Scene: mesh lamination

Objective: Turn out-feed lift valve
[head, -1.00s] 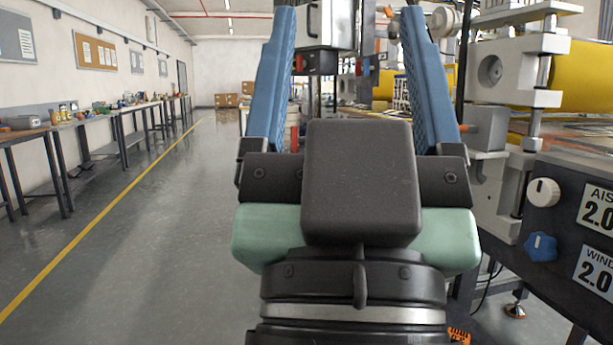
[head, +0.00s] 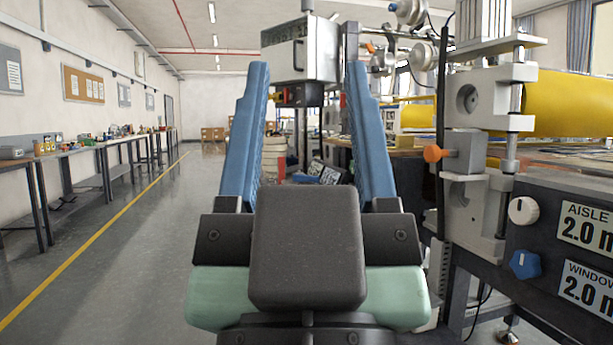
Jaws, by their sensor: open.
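My gripper (head: 307,68) is open and empty, its two blue fingers wide apart and pointing away from me. A grey metal box (head: 303,50) shows between and above the fingertips, with a small red and black part (head: 297,95) under it. An orange knob (head: 436,153) sits on a grey block of the machine, right of the right finger and apart from it. No label marks which part is the out-feed lift valve, so I cannot tell which it is. My gripper's body hides the floor behind it.
The machine at right carries a yellow roll (head: 570,104) and a dark panel with a white knob (head: 522,210), a blue knob (head: 525,264) and two labels. A bench (head: 82,147) runs along the left wall. The floor (head: 120,250) between is clear.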

